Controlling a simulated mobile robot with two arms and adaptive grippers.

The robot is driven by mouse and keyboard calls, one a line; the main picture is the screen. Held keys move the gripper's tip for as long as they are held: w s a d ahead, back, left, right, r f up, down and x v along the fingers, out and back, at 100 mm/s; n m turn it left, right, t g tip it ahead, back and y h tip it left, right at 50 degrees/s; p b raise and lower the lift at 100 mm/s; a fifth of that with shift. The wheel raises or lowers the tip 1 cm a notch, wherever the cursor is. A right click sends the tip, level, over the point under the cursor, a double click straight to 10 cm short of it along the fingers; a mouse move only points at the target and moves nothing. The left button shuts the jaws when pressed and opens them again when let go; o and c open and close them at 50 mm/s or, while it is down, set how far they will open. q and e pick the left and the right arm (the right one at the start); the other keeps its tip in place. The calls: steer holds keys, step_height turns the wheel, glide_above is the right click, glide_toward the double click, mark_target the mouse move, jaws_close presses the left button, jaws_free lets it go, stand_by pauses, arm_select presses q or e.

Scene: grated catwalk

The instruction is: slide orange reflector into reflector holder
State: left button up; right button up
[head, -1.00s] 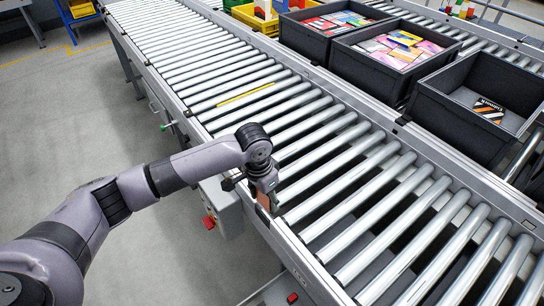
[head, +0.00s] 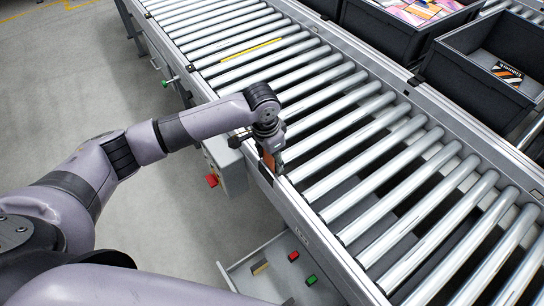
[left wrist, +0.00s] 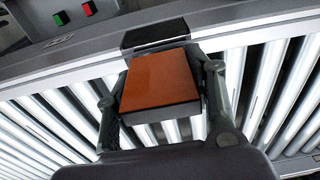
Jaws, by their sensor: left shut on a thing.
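The orange reflector (left wrist: 160,82), a flat block with a grey lower edge, is between the two fingers of my left gripper (left wrist: 160,100), which is shut on it. In the head view, my left gripper (head: 271,148) points down at the near side rail of the roller conveyor, with the reflector (head: 268,160) showing as a small orange patch. A black box-like piece (left wrist: 155,36) on the rail, likely the reflector holder, is just beyond the reflector in the left wrist view. I cannot tell whether they touch. My right gripper is not in view.
The roller conveyor (head: 345,150) has a yellow strip (head: 250,50) on its rollers. Grey bins (head: 490,75) stand beyond it. A control box with a red button (head: 212,181) hangs below the near rail. A grey panel with red and green buttons (head: 294,256) is lower down.

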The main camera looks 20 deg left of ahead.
arm_select(q)
steer(key=shift+f+p, duration=0.1)
steer(key=shift+p, duration=1.1)
stand_by(1.2)
steer(key=shift+f, duration=0.25)
stand_by(0.4)
steer(key=shift+f+b, duration=0.45)
steer(key=shift+f, duration=0.25)
steer(key=o, duration=1.2)
steer(key=shift+o, duration=0.6)
steer(key=o, duration=0.3)
steer(key=shift+r, duration=0.1)
